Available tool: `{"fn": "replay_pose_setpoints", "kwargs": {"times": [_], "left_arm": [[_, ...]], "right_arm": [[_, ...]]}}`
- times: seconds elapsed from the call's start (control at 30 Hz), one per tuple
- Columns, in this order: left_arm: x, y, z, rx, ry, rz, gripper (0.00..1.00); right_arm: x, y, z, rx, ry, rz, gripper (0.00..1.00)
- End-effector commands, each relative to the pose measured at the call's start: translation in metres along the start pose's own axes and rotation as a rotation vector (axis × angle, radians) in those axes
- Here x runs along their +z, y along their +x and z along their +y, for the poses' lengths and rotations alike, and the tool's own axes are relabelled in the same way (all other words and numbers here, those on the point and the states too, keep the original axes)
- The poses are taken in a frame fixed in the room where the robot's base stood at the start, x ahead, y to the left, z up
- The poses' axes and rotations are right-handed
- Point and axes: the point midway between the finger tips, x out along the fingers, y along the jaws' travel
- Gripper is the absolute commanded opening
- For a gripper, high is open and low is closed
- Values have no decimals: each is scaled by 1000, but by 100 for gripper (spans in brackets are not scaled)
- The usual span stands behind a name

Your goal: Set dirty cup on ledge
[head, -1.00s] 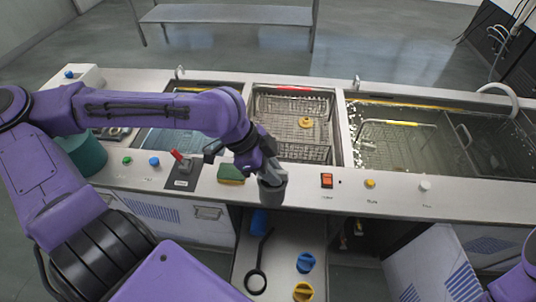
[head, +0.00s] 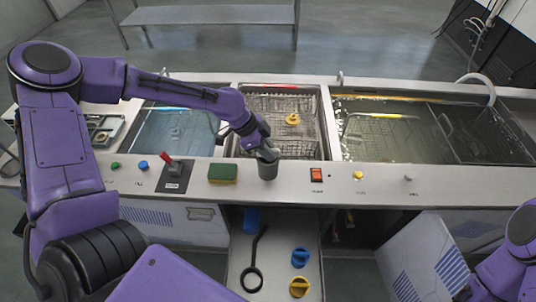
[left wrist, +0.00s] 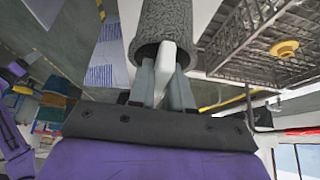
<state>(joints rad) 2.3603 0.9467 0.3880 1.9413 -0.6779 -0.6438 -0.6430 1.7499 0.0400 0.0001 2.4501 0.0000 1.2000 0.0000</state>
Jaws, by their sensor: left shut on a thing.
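The dirty cup is a dark grey, speckled cup (head: 268,170), upright at the front ledge (head: 290,178) of the tank, right of the sponge. I cannot tell whether its base touches the ledge. My left gripper (head: 265,153) is shut on the cup's rim from above and behind. In the left wrist view the rough cup (left wrist: 166,22) fills the top middle, with the gripper fingers (left wrist: 165,72) at its rim. My right gripper is out of view; only part of my right arm shows at the lower right.
A green and yellow sponge (head: 222,173) lies left of the cup, and a red switch (head: 316,175) sits to its right. Behind is a wire basket (head: 280,105) holding a yellow piece. Below, a shelf (head: 275,255) holds blue and yellow parts and a black ring tool.

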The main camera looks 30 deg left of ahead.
Motion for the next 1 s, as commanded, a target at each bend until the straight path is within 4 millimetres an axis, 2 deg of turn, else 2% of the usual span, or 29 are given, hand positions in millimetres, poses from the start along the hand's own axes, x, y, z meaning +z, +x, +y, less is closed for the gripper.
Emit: {"fn": "replay_pose_setpoints", "kwargs": {"times": [0.23, 0.57, 0.6, 0.67, 0.7, 1.0], "left_arm": [[17, 29, -5, 2, -1, -2, 0], [20, 35, -5, 0, 1, -1, 0], [20, 35, -5, 0, 1, -1, 22], [20, 34, -5, 0, 1, -1, 42], [20, 34, -5, 0, 0, -1, 44], [18, 28, -6, -2, 0, 0, 44]], "right_arm": [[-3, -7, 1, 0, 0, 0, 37], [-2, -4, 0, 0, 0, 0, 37], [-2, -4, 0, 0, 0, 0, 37], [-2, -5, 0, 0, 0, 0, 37], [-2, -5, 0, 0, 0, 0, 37], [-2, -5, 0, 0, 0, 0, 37]]}}
